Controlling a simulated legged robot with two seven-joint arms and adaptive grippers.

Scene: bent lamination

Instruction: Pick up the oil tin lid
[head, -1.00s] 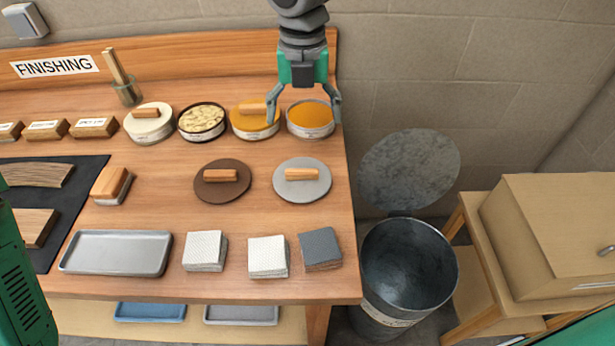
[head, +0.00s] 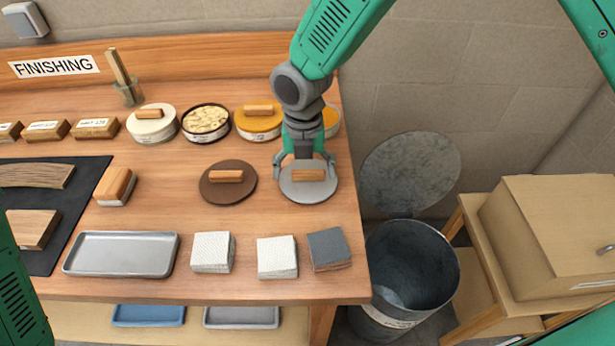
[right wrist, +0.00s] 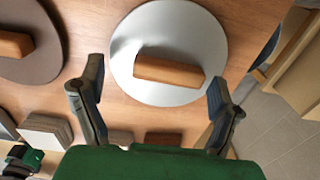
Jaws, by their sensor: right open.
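A round grey lid with a wooden bar handle (head: 308,190) lies flat on the bench at right; it looks like the oil tin lid. It also shows in the right wrist view (right wrist: 190,38). My right gripper (head: 306,163) is open above it, pointing down. In the right wrist view, the fingers (right wrist: 157,88) stand apart on either side of the handle's near edge, with nothing between them gripped. The open tin of orange oil (head: 331,119) stands behind, partly hidden by my right arm.
A brown lid with a similar handle (head: 228,183) lies just left of the grey one. Several tins stand behind. White pads (head: 277,257), a dark grey pad (head: 329,249) and a metal tray (head: 120,254) are in front. An open bin (head: 410,265) stands right of the bench edge.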

